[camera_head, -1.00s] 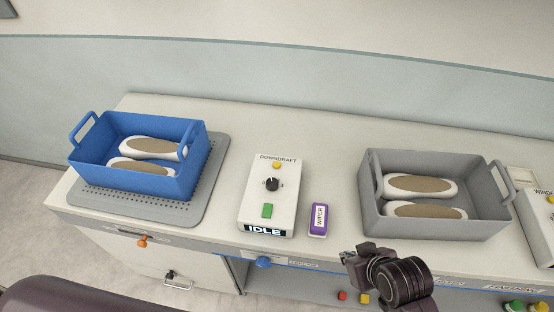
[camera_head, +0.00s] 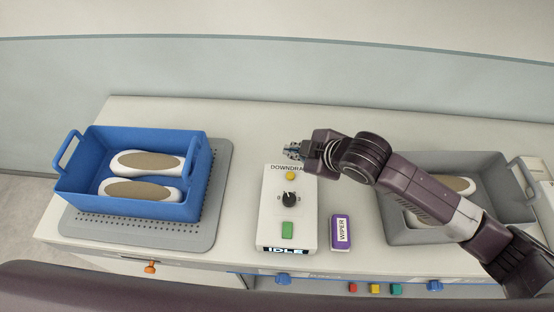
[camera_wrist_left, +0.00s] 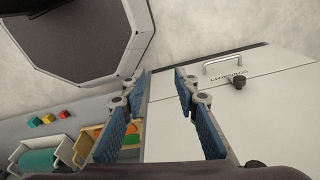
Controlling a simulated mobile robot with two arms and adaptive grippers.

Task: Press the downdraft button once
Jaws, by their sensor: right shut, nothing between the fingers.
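The white downdraft box (camera_head: 271,215) stands on the worktop in the middle of the head view. It carries a yellow round part (camera_head: 290,175), a black knob (camera_head: 289,199), a green button (camera_head: 288,230) and a display (camera_head: 284,250) reading IDLE. My right gripper (camera_head: 292,150) is shut and empty, just beyond the back edge of the box; its wrist covers the end of the DOWNDRAFT label. Nothing touches the green button. My left gripper (camera_wrist_left: 164,74) shows in the left wrist view with its fingers apart and nothing between them, above the cabinet front and floor.
A blue crate (camera_head: 130,208) with insoles sits on a grey perforated mat (camera_head: 208,215) at left. A grey crate (camera_head: 430,237) with insoles stands at right, partly under my right arm. The back worktop is clear.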

